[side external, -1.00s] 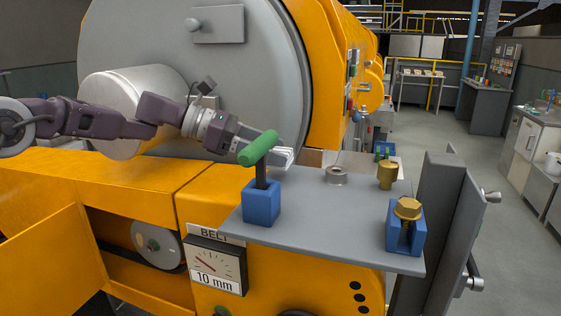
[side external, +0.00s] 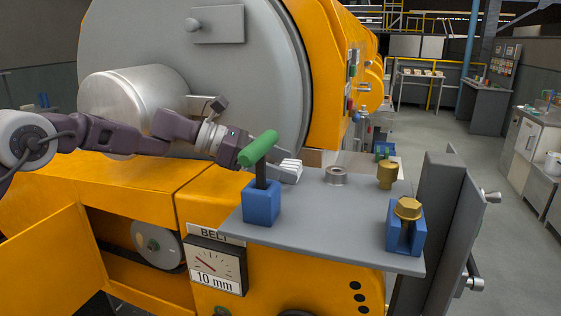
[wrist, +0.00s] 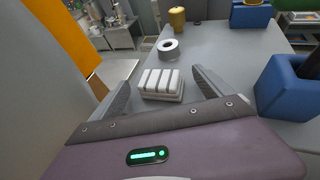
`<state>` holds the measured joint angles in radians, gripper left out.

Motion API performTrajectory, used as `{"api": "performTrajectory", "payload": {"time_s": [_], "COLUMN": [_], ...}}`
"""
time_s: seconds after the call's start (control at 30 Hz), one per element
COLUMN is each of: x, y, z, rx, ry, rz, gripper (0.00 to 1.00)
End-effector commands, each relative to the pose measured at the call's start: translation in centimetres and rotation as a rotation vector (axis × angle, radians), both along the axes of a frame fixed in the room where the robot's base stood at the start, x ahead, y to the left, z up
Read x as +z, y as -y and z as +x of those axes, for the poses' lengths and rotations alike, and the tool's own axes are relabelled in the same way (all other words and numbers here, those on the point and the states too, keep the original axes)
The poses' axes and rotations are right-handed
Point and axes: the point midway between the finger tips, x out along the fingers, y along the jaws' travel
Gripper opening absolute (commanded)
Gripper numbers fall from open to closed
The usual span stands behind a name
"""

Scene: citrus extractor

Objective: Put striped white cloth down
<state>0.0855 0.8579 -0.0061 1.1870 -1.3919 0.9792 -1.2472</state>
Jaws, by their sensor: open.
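The striped white cloth (wrist: 160,84) is a small folded white block with raised stripes. In the wrist view it lies on the grey shelf (wrist: 225,62), between the two fingers of my gripper (wrist: 163,90). The fingers stand apart, with a visible gap on each side of the cloth. In the side view the cloth (side external: 290,171) shows behind the green-handled tool, and my gripper (side external: 275,170) is partly hidden by that tool.
The tool with a green handle (side external: 258,148) stands in a blue block (side external: 262,202) close beside my gripper. A grey ring (side external: 337,176), a brass cylinder (side external: 387,175) and a brass bolt (side external: 407,208) in a blue holder stand farther right. The shelf's middle is clear.

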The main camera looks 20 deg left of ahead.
Motion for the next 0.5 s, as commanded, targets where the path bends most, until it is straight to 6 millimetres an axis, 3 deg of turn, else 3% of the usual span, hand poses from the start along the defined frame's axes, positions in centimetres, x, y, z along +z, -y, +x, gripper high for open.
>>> {"api": "performTrajectory", "payload": {"time_s": [0.13,0.3,0.5], "x": [1.3,5.6,8.0], "y": [-2.8,-2.5,-2.5], "z": [-1.1,-1.0,-1.0], "rx": [0.004,-0.001,0.000], "ry": [0.000,0.006,0.000], "rz": [0.000,0.000,0.001], "gripper": [0.90,0.90,0.90]}}
